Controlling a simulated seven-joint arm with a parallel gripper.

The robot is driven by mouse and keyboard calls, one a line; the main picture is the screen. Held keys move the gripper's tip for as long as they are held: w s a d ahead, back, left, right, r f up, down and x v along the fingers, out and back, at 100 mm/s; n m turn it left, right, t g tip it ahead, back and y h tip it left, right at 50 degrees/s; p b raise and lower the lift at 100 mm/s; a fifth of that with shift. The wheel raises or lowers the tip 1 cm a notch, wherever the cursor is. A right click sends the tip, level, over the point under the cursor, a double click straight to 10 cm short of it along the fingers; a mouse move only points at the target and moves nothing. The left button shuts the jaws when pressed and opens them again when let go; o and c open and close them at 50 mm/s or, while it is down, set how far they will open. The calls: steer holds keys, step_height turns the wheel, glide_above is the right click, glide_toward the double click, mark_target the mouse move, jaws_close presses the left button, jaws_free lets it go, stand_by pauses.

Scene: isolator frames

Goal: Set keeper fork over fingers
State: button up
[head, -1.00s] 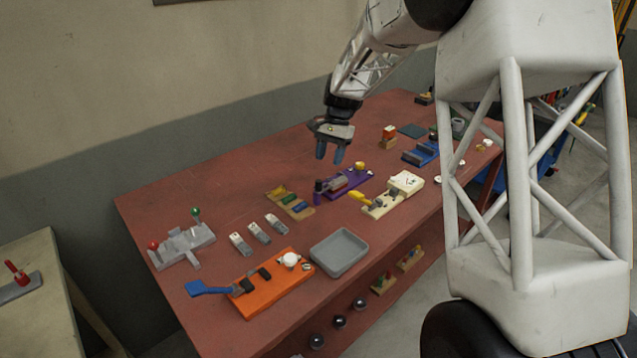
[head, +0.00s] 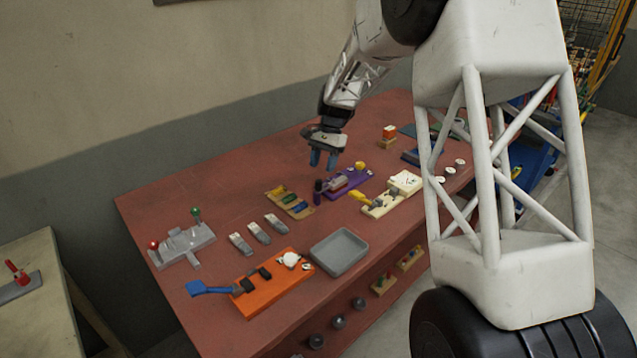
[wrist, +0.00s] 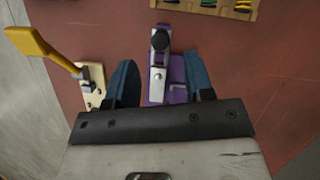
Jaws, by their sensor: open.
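My gripper (head: 323,160) is open and empty, held above the table over the purple-based device (head: 350,186). In the wrist view its two blue fingers (wrist: 161,80) point at that device from above. The purple base (wrist: 178,72) carries a grey metal plate (wrist: 157,84) and a dark round-topped post (wrist: 160,41), which lie between the fingers in the picture. No contact shows. I cannot tell which part is the keeper fork. The device's near end is hidden behind the gripper body in the wrist view.
A cream device with a yellow lever (head: 358,196) stands close beside the purple one; the lever (wrist: 40,48) rises at left in the wrist view. A wooden tray of coloured pieces (head: 289,204), an orange device (head: 272,290) and a grey bin (head: 338,252) are nearby.

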mark_target(319, 181)
steer(key=shift+x, duration=3.2)
jaws_close()
